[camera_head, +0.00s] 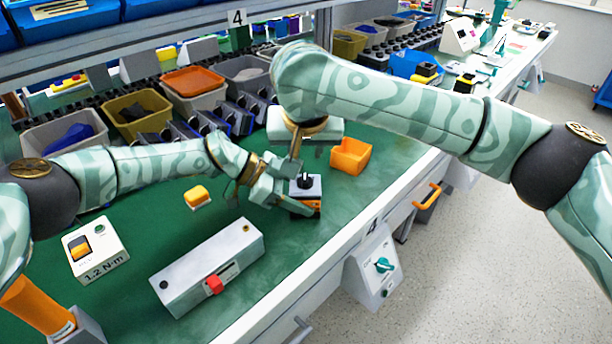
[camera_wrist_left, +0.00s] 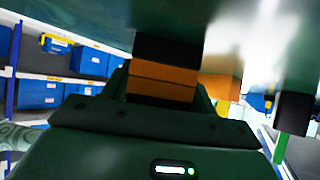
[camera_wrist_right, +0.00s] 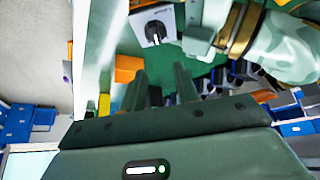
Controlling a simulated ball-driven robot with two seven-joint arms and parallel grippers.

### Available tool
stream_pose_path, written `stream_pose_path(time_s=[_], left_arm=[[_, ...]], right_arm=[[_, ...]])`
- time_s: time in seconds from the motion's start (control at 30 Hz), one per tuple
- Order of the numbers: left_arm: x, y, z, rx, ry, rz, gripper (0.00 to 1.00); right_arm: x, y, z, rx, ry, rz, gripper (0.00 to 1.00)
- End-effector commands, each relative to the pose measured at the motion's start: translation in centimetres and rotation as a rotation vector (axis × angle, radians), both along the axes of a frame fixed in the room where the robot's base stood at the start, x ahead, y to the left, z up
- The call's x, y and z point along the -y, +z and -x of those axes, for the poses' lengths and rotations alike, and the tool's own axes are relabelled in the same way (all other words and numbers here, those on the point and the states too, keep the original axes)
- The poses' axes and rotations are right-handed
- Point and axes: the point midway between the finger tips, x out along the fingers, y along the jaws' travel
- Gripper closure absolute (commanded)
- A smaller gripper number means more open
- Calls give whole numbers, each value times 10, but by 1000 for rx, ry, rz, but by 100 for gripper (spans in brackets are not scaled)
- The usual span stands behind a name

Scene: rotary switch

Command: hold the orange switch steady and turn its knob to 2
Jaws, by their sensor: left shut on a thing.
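The orange switch (camera_head: 306,205) stands on the green bench, with a pale top plate and a black knob (camera_head: 305,181). My left gripper (camera_head: 284,197) is shut on the switch body from the left. In the left wrist view the black and orange body (camera_wrist_left: 165,80) sits between its fingers. In the right wrist view the knob (camera_wrist_right: 155,32) shows a white mark; I cannot read the dial's numbers.
An orange bin (camera_head: 350,156) stands right of the switch. A grey box with a red button (camera_head: 210,268), a small yellow-topped block (camera_head: 197,196) and a white torque unit (camera_head: 97,248) are on the left. Parts bins (camera_head: 137,113) line the back. The bench's front edge is close to the switch.

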Motion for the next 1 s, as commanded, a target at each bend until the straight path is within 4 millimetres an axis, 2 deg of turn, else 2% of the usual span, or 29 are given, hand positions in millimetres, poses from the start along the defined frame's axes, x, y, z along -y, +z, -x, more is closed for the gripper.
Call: stream_pose_path(time_s=[0.2,0.37,0.53,0.8,0.9,0.93,1.0], left_arm=[[0,-2,0,-1,0,-2,66],[0,-2,0,-1,0,-2,66],[0,-2,1,-1,0,-2,66],[0,-2,1,-1,0,-2,66],[0,-2,1,-1,0,-2,66],[0,-2,1,-1,0,-2,66],[0,-2,1,-1,0,-2,66]], right_arm=[[0,-36,0,-4,-1,0,69],[0,-54,0,-4,0,0,69],[0,-62,0,-2,0,1,69],[0,-63,0,-2,0,1,69],[0,-63,0,-2,0,1,97],[1,-63,0,-2,0,1,100],[1,-63,0,-2,-1,2,100]])
